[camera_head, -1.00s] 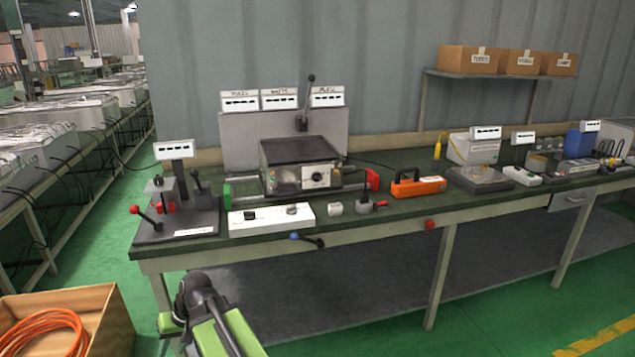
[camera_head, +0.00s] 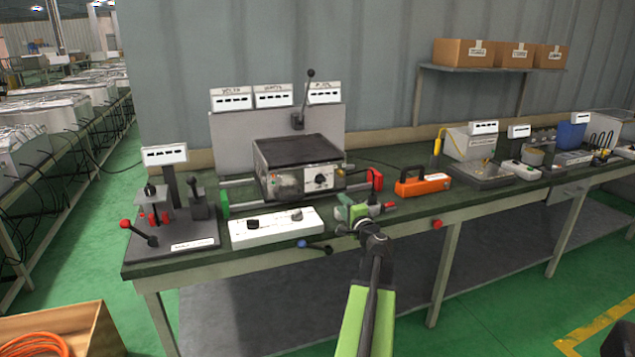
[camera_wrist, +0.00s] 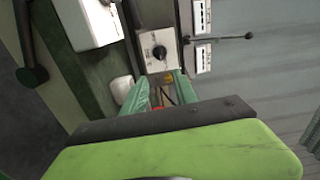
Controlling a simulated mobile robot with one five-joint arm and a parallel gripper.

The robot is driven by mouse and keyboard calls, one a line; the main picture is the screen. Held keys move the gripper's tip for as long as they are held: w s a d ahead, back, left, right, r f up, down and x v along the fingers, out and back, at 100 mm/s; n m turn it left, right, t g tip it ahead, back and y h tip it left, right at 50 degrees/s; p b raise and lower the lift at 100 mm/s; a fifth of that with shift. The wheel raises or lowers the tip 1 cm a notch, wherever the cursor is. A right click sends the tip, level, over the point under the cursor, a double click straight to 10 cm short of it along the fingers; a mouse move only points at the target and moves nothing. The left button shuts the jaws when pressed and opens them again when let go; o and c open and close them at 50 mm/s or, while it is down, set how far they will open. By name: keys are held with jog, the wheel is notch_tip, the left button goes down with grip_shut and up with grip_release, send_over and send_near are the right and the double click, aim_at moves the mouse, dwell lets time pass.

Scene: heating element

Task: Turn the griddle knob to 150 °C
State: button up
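The griddle (camera_head: 298,152) is a metal box with a dark top plate, standing at the left-middle of the bench. Its black round knob (camera_head: 320,180) is on the white panel at the right of its front face. The knob (camera_wrist: 159,51) also shows in the wrist view, on its panel beyond the fingers; its setting is too small to read. My gripper (camera_head: 348,212) is over the bench's front part, in front of and below the knob, apart from it. In the wrist view my gripper's green fingers (camera_wrist: 160,90) stand apart with nothing gripped between them.
A white switch box (camera_head: 276,226) lies left of my gripper. A red block (camera_head: 375,179) and an orange tool (camera_head: 423,184) are to the right. A lever (camera_head: 306,95) rises behind the griddle. A small white block (camera_wrist: 121,88) is beside a finger.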

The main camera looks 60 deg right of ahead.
aim_at(322, 181)
jog(key=x, duration=1.7)
jog(key=shift+w, duration=0.4)
jog(key=shift+c, duration=0.4)
grip_shut()
